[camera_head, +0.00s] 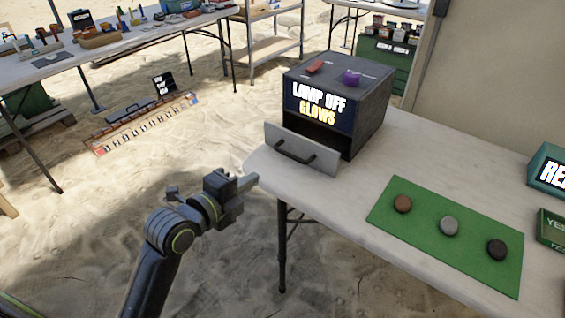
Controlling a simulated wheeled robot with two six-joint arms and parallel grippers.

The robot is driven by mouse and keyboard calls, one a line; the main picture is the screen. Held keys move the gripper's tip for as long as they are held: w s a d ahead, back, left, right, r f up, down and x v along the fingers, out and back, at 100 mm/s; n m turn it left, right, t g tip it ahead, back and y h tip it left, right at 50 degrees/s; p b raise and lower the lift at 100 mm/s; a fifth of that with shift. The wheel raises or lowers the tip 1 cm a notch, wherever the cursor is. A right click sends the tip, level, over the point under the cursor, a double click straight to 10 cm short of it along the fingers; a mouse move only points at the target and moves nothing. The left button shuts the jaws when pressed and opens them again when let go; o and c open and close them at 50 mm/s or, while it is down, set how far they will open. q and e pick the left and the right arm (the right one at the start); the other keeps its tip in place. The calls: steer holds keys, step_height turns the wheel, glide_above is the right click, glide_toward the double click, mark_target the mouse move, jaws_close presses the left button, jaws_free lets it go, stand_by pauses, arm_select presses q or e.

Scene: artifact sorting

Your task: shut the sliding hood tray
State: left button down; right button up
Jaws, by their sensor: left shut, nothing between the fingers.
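The dark grey hood (365,105) stands on the near table and reads "LAMP OFF GLOWS". Its grey sliding tray (270,137) sticks out at the front, with a dark opening visible behind the tray's front panel. The tray's dark bar handle (295,153) is on that panel. My left gripper (252,181) is shut and empty, in the air just off the table's left edge. It is below and left of the tray front, apart from the handle. My right gripper is not in view.
A red piece (315,67) and a purple piece (351,77) lie on the hood's top. A green mat (425,256) with three stones lies to the right on the white table (355,190). A teal box (548,168) stands at the right edge. Sand lies left of the table.

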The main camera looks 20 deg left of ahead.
arm_select(q)
glide_toward(299, 144)
steer(key=w+f, duration=0.2)
steer(key=shift+w+d+f, duration=0.3)
steer(key=shift+f, duration=0.1)
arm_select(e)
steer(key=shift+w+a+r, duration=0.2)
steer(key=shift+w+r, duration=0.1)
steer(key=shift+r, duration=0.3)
